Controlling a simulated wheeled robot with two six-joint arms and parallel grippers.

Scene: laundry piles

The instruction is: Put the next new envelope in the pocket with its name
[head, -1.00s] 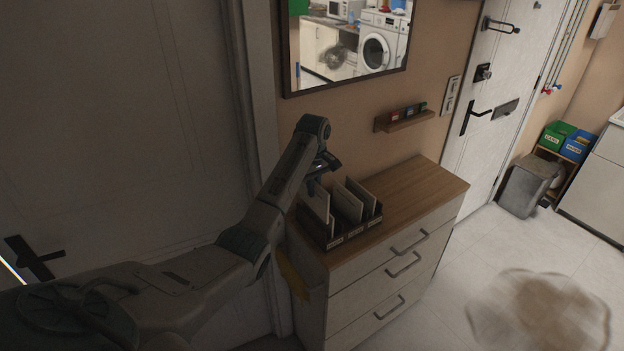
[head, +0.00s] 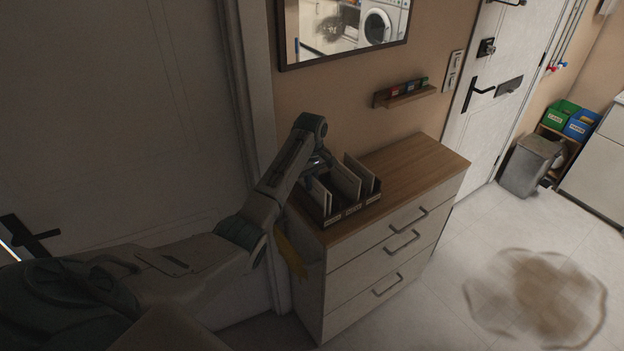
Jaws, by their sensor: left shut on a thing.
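A dark pocket box (head: 335,221) stands on the left end of the wooden-topped dresser, with small pale labels on its front, too small to read. Pale envelopes stand upright in it, among them one in the middle (head: 345,181) and one at the right (head: 357,170). My left gripper (head: 317,174) is over the box's left pocket, shut on a pale envelope (head: 320,196). This envelope is upright, with its lower part behind the box's front wall. The arm and wrist hide part of the fingers and the box's left side. My right gripper is not in view.
The dresser top (head: 415,165) is bare right of the box. A small wall shelf (head: 405,96) with several coloured items hangs above it, below a mirror (head: 345,30). A brown stain (head: 537,295) marks the floor, and a grey bin (head: 530,165) stands by the door.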

